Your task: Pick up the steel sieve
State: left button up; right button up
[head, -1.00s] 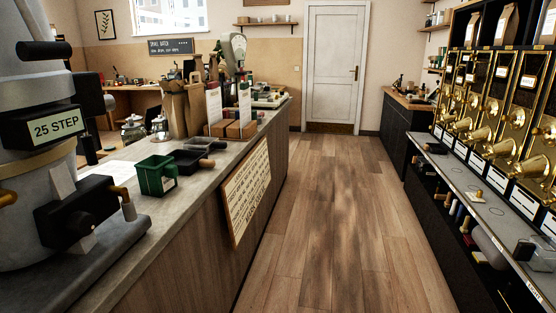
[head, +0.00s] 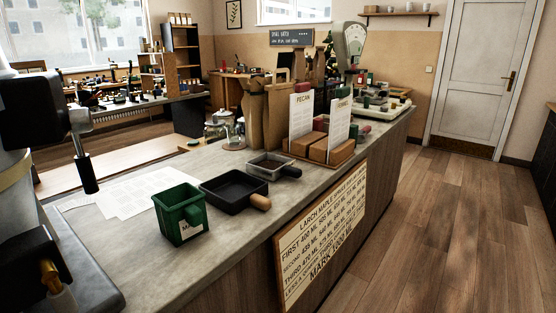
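A small grey metal rectangular pan with a dark handle (head: 266,164) lies on the counter and looks like the steel sieve. Its handle points right, toward the counter's front edge. I cannot make out whether its bottom is mesh. A black tray with a wooden handle (head: 232,193) lies just in front of it, toward me. Neither of my grippers is in view.
The grey counter (head: 148,240) also holds a green bin (head: 181,213), white papers (head: 135,192), glass jars, paper bags (head: 262,115) and a card stand. A large grey machine stands at the near left. The wooden floor (head: 420,240) on the right is clear.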

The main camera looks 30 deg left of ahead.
aim_at(271, 167)
jog(key=i+l+u, duration=0.15)
jog(key=i+u, duration=0.3)
jog(key=i+l+u, duration=0.3)
jog(key=i+u, duration=0.2)
jog(key=i+l+u, duration=0.45)
jog(key=k, duration=0.1)
